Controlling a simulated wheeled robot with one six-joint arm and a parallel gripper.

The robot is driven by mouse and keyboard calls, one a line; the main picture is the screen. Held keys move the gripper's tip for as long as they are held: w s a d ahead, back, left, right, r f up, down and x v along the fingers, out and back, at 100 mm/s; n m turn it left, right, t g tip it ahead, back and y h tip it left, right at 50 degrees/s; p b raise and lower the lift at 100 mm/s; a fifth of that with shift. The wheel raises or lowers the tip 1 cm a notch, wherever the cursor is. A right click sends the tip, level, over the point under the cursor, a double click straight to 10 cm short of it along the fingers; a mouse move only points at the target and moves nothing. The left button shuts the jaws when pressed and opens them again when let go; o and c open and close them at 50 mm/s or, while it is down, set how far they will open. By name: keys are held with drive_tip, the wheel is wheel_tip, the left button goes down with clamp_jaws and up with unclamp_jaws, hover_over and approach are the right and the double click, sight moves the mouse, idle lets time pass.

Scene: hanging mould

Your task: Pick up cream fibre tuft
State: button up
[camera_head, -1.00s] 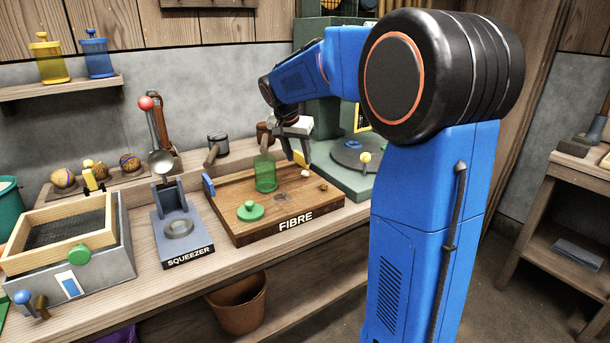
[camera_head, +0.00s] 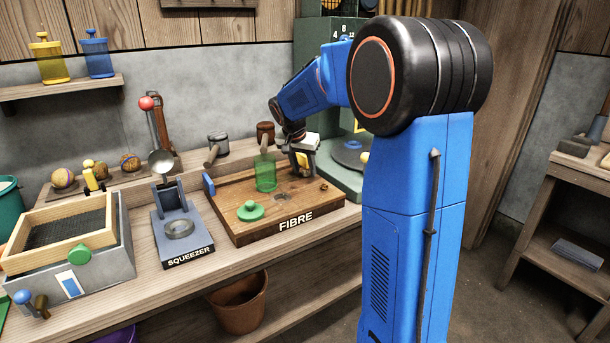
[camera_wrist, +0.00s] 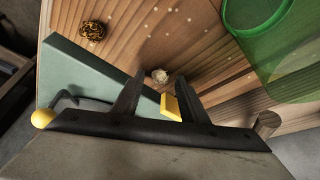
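The cream fibre tuft (camera_wrist: 160,76) shows in the wrist view as a small pale clump on the wooden FIBRE board (camera_wrist: 125,62). My gripper (camera_wrist: 162,73) is open, with one finger on each side of the tuft in that view. I cannot tell whether the fingers are at the tuft's height or still above it. In the head view my gripper (camera_head: 302,166) is over the right part of the FIBRE board (camera_head: 240,226), and the cream tuft is hidden there.
A green see-through jar (camera_head: 265,174) stands on the board left of my gripper, with a green lid (camera_head: 250,211) in front. A dark brown-gold tuft (camera_wrist: 92,31) lies nearby. A yellow piece (camera_wrist: 170,106) is close to the fingers. The squeezer (camera_head: 179,230) stands left of the board.

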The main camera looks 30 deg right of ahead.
sight(304, 171)
clamp_jaws()
wheel_tip(304, 171, up, 10)
idle(0.6)
